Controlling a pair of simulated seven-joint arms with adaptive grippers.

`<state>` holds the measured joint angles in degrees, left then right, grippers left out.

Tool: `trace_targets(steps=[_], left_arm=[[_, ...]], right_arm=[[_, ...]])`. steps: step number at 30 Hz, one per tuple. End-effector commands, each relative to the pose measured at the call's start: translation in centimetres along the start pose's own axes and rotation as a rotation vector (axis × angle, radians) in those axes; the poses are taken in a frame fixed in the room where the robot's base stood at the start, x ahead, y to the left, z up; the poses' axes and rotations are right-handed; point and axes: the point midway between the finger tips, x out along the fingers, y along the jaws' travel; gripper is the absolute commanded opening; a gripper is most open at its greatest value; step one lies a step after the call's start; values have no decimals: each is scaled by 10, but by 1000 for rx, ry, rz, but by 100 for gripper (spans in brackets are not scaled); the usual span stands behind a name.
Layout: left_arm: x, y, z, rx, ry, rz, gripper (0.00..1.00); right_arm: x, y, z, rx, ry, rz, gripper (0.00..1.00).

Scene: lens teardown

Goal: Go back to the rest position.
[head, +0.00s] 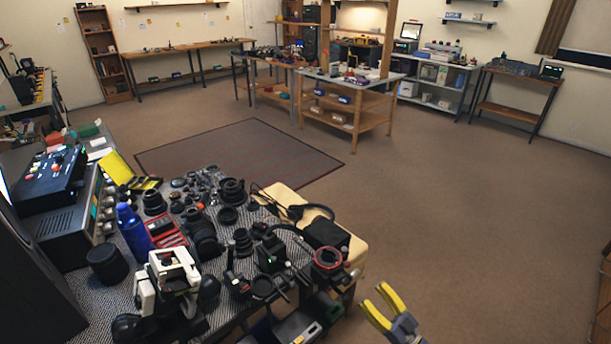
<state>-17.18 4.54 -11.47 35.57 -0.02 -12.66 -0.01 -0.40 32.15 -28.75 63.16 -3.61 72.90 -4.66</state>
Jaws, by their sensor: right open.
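My right gripper (375,295) shows at the bottom, right of the crowded table's near corner. Its two yellow fingers are spread apart, with nothing between them, and its grey body runs off the bottom edge. It appears over the brown floor, apart from the things on the table. My left gripper is not in view.
The table (91,317) at left holds camera bodies, many lens parts, a blue bottle (134,230), a black-and-white device (175,270) and a red-ringed part (328,258) near its right edge. Open floor (470,230) lies right; shelves and benches stand far back.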

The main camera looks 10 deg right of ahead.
Motion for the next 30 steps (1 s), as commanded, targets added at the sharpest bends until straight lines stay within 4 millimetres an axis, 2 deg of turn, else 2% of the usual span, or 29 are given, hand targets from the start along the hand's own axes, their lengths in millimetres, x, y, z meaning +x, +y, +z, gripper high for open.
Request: trace_targets(steps=[2, 5, 8, 11, 14, 15, 17, 21, 26, 30], left_arm=[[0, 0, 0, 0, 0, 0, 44], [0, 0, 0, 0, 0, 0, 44], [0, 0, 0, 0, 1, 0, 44], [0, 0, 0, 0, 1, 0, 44], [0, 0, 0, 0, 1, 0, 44], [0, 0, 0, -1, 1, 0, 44], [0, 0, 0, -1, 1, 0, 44], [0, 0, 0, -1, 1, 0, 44], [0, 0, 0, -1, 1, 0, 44], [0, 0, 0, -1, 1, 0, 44]], right_arm=[[-1, 0, 12, -25, -52, -2, 56], [-10, 6, 42, -84, -178, 3, 56], [-28, 17, 83, -152, -345, 28, 56], [-61, 22, 130, -204, -531, 65, 56], [-106, 20, 175, -237, -722, 102, 56], [-127, 17, 192, -246, -799, 116, 56], [-158, 10, 214, -252, -907, 134, 56], [-234, -16, 254, -247, -1145, 165, 56], [-322, -62, 284, -213, -1391, 180, 56], [-394, -115, 296, -162, -1579, 179, 56]])
